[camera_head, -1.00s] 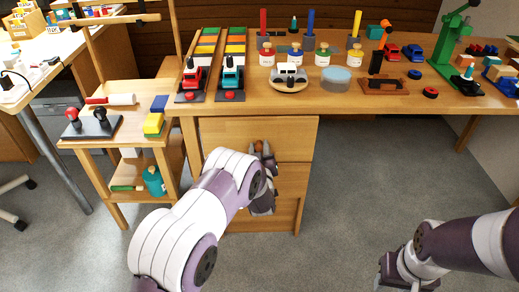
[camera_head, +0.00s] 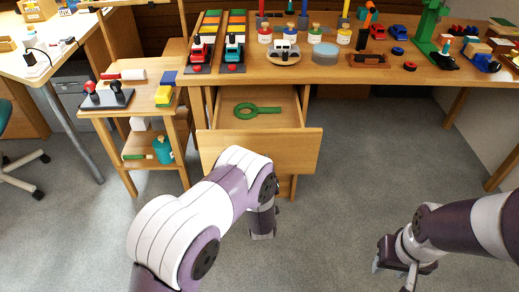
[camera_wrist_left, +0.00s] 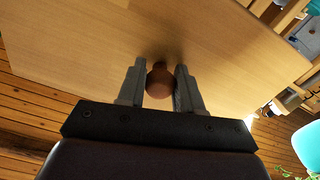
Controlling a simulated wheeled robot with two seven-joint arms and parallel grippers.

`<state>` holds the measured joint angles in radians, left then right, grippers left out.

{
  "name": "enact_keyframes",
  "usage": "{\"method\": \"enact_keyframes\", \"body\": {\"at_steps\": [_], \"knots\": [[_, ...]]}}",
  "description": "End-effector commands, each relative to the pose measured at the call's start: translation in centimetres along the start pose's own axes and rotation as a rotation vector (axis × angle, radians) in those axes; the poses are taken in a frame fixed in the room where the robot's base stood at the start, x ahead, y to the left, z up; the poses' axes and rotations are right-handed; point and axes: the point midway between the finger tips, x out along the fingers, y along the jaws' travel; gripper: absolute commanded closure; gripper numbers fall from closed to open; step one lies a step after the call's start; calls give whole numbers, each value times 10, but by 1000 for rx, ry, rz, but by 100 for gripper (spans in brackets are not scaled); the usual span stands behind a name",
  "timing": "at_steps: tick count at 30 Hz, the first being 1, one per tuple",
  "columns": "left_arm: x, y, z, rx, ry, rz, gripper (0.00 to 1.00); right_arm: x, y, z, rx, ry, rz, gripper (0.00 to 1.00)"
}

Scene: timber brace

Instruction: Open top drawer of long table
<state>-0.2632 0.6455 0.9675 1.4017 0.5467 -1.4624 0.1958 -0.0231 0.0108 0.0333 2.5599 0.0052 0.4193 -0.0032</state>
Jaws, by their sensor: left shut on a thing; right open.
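The top drawer (camera_head: 232,152) of the long table (camera_head: 350,76) is pulled well out, and its inside shows from above. A green ring-shaped object with a handle (camera_head: 268,110) lies in it. In the left wrist view the drawer front (camera_wrist_left: 110,45) fills much of the picture, with a round brown knob (camera_wrist_left: 160,82) between the fingers. My left gripper (camera_wrist_left: 160,88) is shut on this knob. In the head view my left arm hides the knob and the fingertips. My right gripper (camera_head: 392,270) is open and empty, low over the floor at the right, apart from the table.
Toy vehicles, jars and a green press (camera_head: 428,30) stand on the tabletop. A small wooden shelf stand (camera_head: 135,108) is left of the drawer. The grey floor (camera_head: 330,190) right of the drawer is clear.

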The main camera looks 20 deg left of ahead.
Motion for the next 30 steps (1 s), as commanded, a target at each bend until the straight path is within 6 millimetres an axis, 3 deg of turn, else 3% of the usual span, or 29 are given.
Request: {"method": "enact_keyframes", "body": {"at_steps": [3,9,25,26,27,28,30], "knots": [[-20,1,0,3,-7,2,100,-9,0,-1,0,0,0,57],[-40,0,1,3,-7,0,100,-15,0,-2,0,0,0,57],[-48,-1,2,1,-5,0,100,-16,0,-2,0,0,0,57],[-48,-1,2,1,-5,0,59,-16,0,-2,0,0,0,57],[-48,-1,2,1,-5,0,46,-16,0,-2,0,0,0,57],[-48,-1,2,1,-5,0,41,-16,0,-2,0,0,0,57],[-48,0,2,1,-4,0,41,-16,0,-2,0,0,0,57]]}}
